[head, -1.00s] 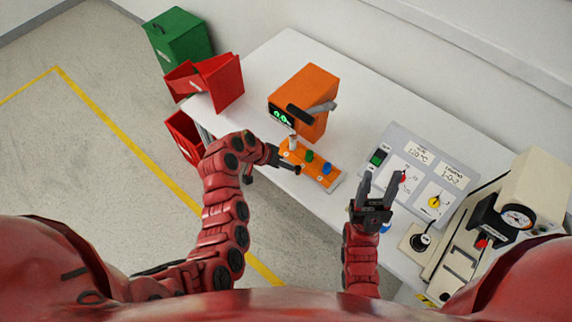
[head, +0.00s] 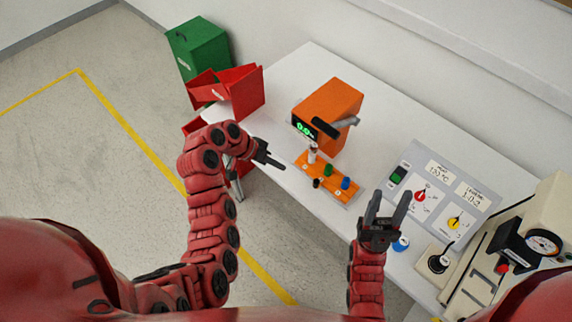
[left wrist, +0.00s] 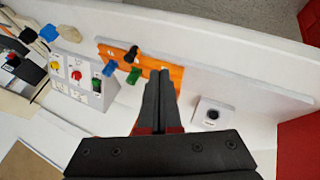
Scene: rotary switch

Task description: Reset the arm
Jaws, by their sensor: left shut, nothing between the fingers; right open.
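My left gripper (head: 273,161) is shut and empty, left of the orange base strip (head: 345,190) and apart from it. In the left wrist view its closed fingers (left wrist: 160,85) point toward the table. My right gripper (head: 389,207) is open and empty above the table's front, just left of the control panel (head: 425,220). The panel carries a red rotary knob (head: 420,196), a yellow rotary knob (head: 454,224) and a green switch (head: 399,175). The orange device (head: 335,105) with a green display stands behind the strip.
Red bins (head: 240,92) stand at the table's left end, near a green bin (head: 200,50) on the floor. A blue knob (head: 401,244) is close to my right gripper. A beige machine with a gauge (head: 543,242) fills the right end. The white table (head: 310,65) is clear at the back.

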